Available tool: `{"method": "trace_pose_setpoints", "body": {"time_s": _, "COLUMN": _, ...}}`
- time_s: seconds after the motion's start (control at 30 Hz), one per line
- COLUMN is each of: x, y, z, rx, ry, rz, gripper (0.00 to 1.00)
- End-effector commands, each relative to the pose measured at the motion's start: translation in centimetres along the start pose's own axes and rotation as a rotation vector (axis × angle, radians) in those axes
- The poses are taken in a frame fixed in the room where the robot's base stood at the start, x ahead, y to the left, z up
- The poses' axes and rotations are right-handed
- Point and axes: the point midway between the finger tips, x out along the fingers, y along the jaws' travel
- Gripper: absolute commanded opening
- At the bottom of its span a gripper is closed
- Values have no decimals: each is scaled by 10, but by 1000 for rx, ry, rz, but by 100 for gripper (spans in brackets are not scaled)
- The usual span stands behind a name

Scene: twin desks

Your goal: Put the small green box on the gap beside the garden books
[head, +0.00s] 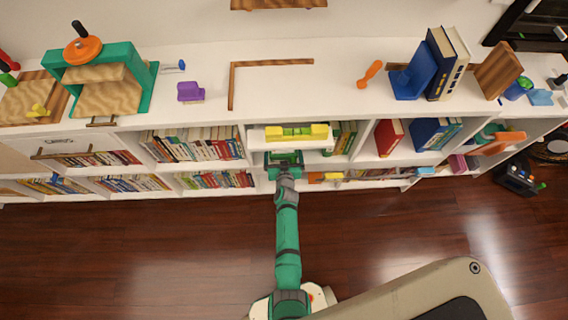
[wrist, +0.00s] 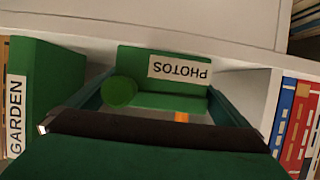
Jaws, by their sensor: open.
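The small green box (wrist: 165,68) carries a white "PHOTOS" label, which reads upside down in the wrist view. It lies in the shelf gap, between and just beyond my fingers. My gripper (wrist: 160,95) is open around the near side of the box; contact cannot be told. A green "GARDEN" book (wrist: 45,85) stands at the left of the gap in the wrist view. Green books (head: 343,138) show right of the gap in the head view. In the head view my gripper (head: 284,160) reaches into the bookcase and mostly hides the box.
A yellow object (head: 297,132) sits on a white surface just above my gripper. Books (head: 192,144) fill the compartment to the left, and red and blue books (head: 388,137) stand to the right. The desk top (head: 335,100) above has free room. The floor in front is clear.

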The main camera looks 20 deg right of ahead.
Motion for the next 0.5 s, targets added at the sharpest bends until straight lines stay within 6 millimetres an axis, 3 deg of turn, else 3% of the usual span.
{"method": "trace_pose_setpoints", "body": {"time_s": 0.5, "x": -81, "y": 0, "z": 0, "rx": 2, "ry": -1, "rz": 1, "gripper": 100}}
